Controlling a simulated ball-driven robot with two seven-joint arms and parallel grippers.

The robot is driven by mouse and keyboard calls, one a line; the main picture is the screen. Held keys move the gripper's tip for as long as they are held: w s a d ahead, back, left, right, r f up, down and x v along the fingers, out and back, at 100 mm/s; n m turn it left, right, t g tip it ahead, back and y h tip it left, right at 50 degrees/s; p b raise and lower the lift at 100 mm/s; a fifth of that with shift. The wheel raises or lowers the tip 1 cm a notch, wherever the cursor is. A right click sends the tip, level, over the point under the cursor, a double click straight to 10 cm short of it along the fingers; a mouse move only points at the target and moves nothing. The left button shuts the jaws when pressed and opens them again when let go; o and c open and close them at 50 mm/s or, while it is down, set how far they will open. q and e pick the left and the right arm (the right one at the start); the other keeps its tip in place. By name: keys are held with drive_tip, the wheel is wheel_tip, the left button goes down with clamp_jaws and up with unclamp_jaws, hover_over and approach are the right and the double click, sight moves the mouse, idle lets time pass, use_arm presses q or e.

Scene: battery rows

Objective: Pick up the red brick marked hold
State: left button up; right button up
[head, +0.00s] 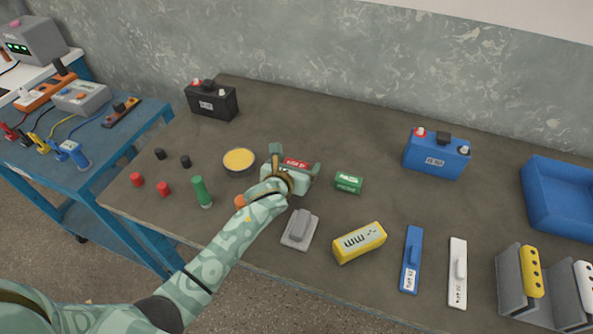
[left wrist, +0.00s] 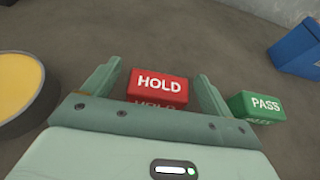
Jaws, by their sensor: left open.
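The red brick marked HOLD (left wrist: 157,87) lies on the dark table between the two fingers of my left gripper (left wrist: 158,90) in the left wrist view. Its near side is partly hidden by the gripper body. In the head view the red brick (head: 296,162) shows just past the palm of my left gripper (head: 294,160), with a finger on each side. The gripper is open, and a gap shows between the brick and each finger. My right gripper is not in view.
A green PASS brick (head: 348,182) lies close to the right finger. A round yellow dish (head: 239,160) is on the left. A grey block on a plate (head: 300,230) and a yellow block (head: 360,242) lie nearer the front edge. The table behind the red brick is clear.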

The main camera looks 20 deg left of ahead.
use_arm(q)
drive_tip(key=shift+x, duration=0.95)
drive_tip(key=shift+w+f+b, duration=0.15)
drive_tip(key=shift+w+b, duration=0.05)
drive_tip(key=shift+b, duration=0.1)
drive_tip(key=c, duration=1.1)
drive_tip(key=shift+o, duration=0.2)
